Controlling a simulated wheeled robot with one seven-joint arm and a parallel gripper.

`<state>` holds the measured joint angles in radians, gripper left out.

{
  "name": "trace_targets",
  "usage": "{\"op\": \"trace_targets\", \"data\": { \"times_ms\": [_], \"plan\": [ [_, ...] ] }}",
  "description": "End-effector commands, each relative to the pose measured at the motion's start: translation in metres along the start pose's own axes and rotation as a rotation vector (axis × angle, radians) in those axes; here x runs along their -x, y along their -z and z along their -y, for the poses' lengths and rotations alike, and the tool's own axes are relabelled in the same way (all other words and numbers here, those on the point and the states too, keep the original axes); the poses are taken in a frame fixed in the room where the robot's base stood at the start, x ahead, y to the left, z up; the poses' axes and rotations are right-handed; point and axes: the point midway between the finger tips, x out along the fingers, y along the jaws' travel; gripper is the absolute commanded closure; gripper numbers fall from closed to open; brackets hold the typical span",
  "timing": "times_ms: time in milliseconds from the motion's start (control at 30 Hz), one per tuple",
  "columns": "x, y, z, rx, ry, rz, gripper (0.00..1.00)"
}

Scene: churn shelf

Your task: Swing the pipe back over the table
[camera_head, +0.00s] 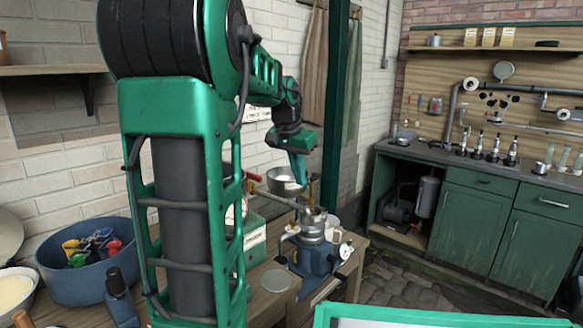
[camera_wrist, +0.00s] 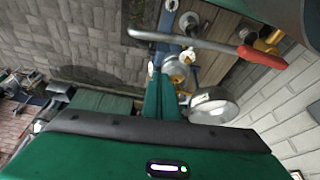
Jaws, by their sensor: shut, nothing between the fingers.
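A grey pipe with a red grip (camera_wrist: 262,57) runs across the wrist view, its bare end at left near the blue device. In the head view its red grip (camera_head: 254,177) shows beside my arm, and its rod slopes down right toward the metal vessel (camera_head: 312,226) on the blue device (camera_head: 318,258). My gripper (camera_head: 302,180) points down above the vessel; its green fingers are together and empty. In the wrist view the gripper (camera_wrist: 166,76) ends short of the pipe; I cannot tell whether they touch. The wooden table (camera_head: 265,307) lies below, partly hidden by my arm.
A metal pan (camera_wrist: 213,106) is close to the right of my fingers. A white mug (camera_head: 333,228) stands behind the device. A blue tub (camera_head: 85,270) is on the left. Paved floor (camera_head: 390,285) is free between table and green cabinets (camera_head: 485,220).

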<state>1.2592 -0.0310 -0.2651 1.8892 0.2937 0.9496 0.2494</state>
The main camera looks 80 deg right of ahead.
Motion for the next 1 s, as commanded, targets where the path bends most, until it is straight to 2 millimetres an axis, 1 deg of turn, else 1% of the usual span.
{"op": "trace_targets", "data": {
  "times_ms": [33, 200, 300, 400, 500, 667, 1000],
  "plan": [
    [-0.011, 0.0, -0.001, -0.001, -0.002, 0.003, 1.0],
    [-0.042, -0.001, -0.001, -0.003, -0.002, 0.003, 1.0],
    [-0.036, -0.017, 0.0, 0.0, 0.002, 0.0, 1.0],
    [-0.035, -0.028, 0.0, 0.0, 0.002, 0.0, 1.0],
    [-0.034, -0.035, 0.0, -0.002, 0.001, -0.001, 1.0],
    [-0.034, -0.04, 0.0, -0.002, 0.0, 0.0, 1.0],
    [-0.034, -0.04, 0.0, -0.005, -0.001, 0.0, 1.0]
  ]
}}
